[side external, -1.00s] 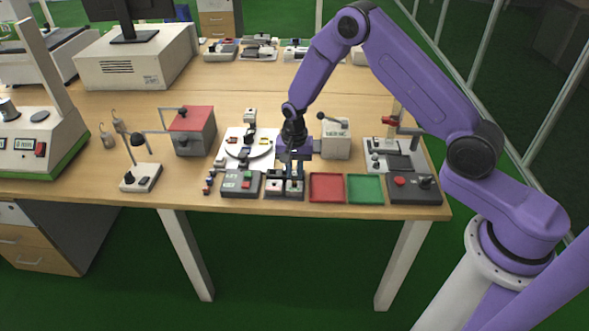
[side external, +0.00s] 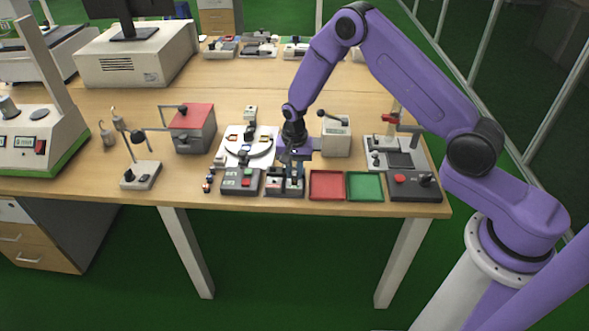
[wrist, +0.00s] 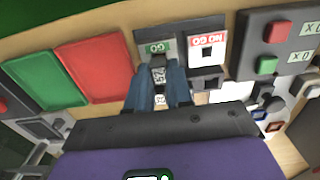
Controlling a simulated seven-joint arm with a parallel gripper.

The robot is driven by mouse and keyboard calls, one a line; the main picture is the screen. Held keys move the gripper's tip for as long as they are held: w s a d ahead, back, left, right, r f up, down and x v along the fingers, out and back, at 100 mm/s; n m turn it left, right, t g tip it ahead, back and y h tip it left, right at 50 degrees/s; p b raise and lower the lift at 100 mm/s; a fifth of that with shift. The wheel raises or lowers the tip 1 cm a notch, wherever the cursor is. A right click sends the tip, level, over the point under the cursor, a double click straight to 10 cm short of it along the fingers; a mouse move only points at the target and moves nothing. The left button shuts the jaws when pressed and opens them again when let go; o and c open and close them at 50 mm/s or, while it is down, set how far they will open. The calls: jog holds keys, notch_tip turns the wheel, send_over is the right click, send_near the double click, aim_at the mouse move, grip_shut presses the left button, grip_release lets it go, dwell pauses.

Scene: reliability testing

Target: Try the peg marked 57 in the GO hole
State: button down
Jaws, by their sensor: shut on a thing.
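My gripper (wrist: 159,92) is shut on a pale peg (wrist: 158,76) with dark digits on its label, too small and turned to read surely. In the wrist view the peg is right beside the green-labelled GO block (wrist: 157,47), with the blue fingers overlapping the block's near part. The GO hole is hidden, so I cannot tell whether the peg's end is in it. The NO GO block (wrist: 208,42), with a red label and a dark square hole, is beside it. In the side view my gripper (side external: 293,185) is low over the gauge blocks.
A red tray (side external: 327,186) and a green tray (side external: 365,187) are just right of the gauge blocks. A button box (side external: 240,181) is close on the left.

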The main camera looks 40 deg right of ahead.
aim_at(294, 174)
jog(key=shift+f, duration=0.8)
dwell(0.8)
jog(key=shift+r, duration=1.5)
dwell(0.9)
jog(key=shift+r, duration=2)
